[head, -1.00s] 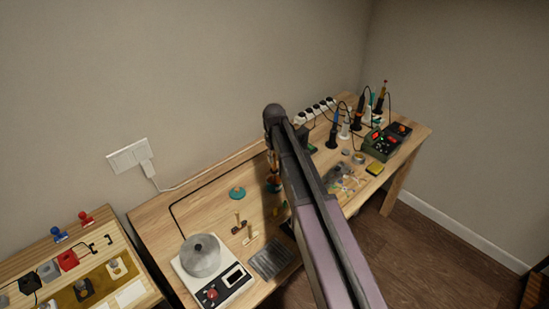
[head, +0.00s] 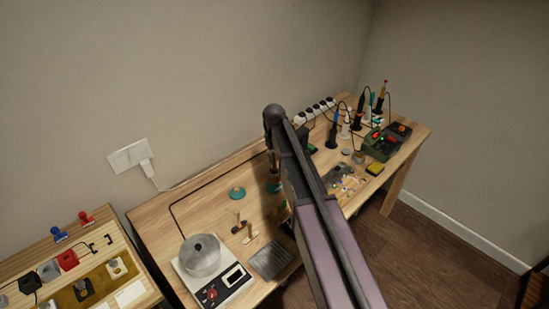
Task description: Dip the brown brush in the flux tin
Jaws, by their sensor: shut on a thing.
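My arm rises across the middle of the head view and bends down behind itself at the top. My gripper (head: 273,181) hangs behind it over the workbench (head: 205,203), only a small part showing at the arm's left edge. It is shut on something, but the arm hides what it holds. I cannot make out the brown brush for certain. A small round tin (head: 359,157) stands at the right part of the bench and may be the flux tin; its label is too small to read. My gripper is well to its left.
A white device with a round metal pot (head: 200,256) stands at the bench's near left. A teal disc (head: 237,193) lies mid-bench. Soldering irons (head: 359,112), a green station (head: 380,144) and a yellow sponge (head: 375,168) crowd the right end. A power strip (head: 314,111) lies along the wall.

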